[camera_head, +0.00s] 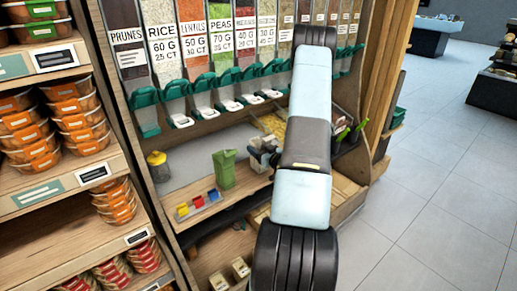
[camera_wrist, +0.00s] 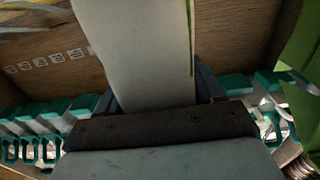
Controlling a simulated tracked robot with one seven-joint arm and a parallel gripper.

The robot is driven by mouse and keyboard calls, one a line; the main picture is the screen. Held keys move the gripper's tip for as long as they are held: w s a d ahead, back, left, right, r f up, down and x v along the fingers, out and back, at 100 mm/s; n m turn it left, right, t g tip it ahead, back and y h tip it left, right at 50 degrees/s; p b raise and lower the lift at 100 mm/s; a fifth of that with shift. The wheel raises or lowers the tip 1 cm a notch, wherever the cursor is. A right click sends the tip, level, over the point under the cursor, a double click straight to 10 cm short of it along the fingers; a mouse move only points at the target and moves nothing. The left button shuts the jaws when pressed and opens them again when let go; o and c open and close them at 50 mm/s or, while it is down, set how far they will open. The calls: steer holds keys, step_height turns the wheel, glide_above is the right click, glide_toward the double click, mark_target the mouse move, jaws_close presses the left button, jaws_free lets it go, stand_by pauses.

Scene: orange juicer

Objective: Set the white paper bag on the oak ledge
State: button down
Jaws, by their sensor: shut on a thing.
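My gripper (camera_head: 263,152) is over the wooden dispenser unit, right of a green paper bag (camera_head: 224,168). It is shut on the white paper bag (camera_wrist: 145,50), which shows as a pale, flat panel between the dark fingers in the wrist view. In the head view the held bag is small and mostly hidden by my gripper and arm. I cannot tell whether the held bag touches the ledge.
A yellow-topped grey jar (camera_head: 158,166) and small coloured blocks (camera_head: 198,204) are left of the green bag. Green-lipped dispensers (camera_head: 203,99) hang above. A dark crate (camera_head: 349,140) is at the right. Bare ledge between green bag and gripper is narrow.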

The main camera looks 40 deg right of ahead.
steer(key=shift+f, duration=0.1)
steer(key=c, duration=0.5)
jaws_free()
steer(key=o, duration=0.3)
steer(key=shift+s, duration=0.1)
steer(key=shift+o, duration=0.2)
steer(key=s, duration=1.2)
steer(key=shift+d, duration=0.2)
